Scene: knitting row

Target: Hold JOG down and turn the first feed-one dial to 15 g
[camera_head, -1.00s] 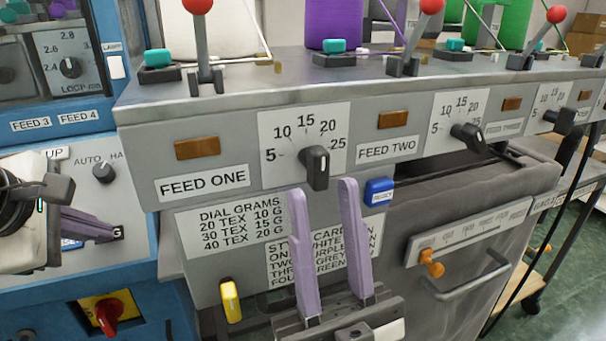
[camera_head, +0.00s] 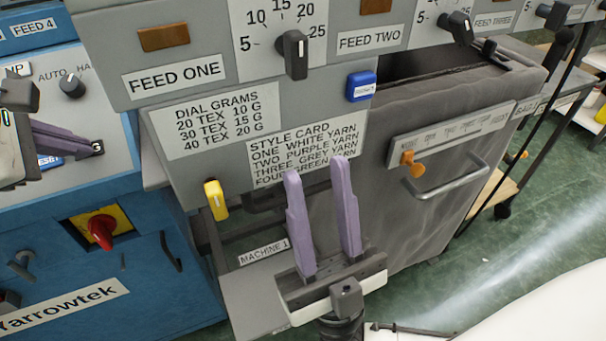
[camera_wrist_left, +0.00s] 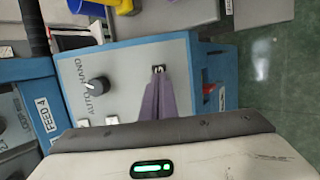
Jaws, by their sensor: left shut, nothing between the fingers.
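The feed-one dial (camera_head: 295,54) is a black knob on a white scale marked 5 to 25, above the dial grams label; its exact setting is hard to read. My right gripper (camera_head: 316,168) is open and empty, its purple fingers pointing up, well below the dial and in front of the style card. My left gripper (camera_head: 88,142) is shut and empty, with its fingertips at the JOG label on the blue control panel.
The feed-two dial (camera_head: 458,27) is further right. A red rotary switch (camera_head: 102,231) sits low left. A grey bin with a handle (camera_head: 450,185) stands right of my right gripper.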

